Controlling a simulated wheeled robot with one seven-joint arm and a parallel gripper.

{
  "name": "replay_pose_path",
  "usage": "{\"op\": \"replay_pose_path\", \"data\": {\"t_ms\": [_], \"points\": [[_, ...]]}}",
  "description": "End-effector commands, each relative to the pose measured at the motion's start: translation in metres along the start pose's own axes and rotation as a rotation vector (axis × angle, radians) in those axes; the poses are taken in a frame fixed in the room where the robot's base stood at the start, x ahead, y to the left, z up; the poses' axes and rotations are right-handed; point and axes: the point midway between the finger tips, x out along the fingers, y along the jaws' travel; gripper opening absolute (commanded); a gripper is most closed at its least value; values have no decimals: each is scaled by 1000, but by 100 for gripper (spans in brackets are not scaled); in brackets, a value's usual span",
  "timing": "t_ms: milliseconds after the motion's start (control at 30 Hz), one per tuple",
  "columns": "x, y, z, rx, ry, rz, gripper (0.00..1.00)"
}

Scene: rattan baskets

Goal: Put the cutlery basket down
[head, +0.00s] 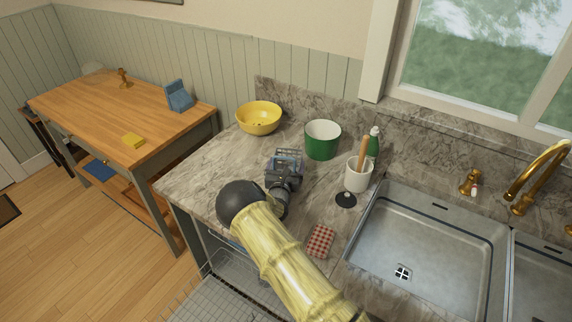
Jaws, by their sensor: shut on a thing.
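The cutlery basket (289,156) is a grey-blue wire basket over the marble counter (206,172). It is partly hidden behind my gripper (284,173). My gripper is shut on the basket at its near side. I cannot tell whether the basket's bottom touches the counter or hangs just above it. The fingertips are too small and dark to make out clearly.
A green pot (322,140) stands close right of the basket, and a yellow bowl (259,118) behind left. A white utensil crock (358,175), a black disc (346,200) and a red checked cloth (320,241) lie toward the sink (428,245). The counter's left part is clear.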

Motion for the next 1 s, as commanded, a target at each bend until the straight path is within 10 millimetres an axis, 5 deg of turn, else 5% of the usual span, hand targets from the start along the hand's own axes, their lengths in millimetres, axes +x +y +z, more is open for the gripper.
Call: {"op": "replay_pose_path", "data": {"t_ms": [267, 300, 333, 667, 1000], "points": [[1, -1, -2, 0, -1, -2, 64], [1, -2, -2, 0, 0, -3, 97], [1, -2, -2, 0, 0, -3, 100], [-1, -2, 1, 0, 0, -2, 100], [-42, 0, -2, -1, 1, -1, 100]]}}
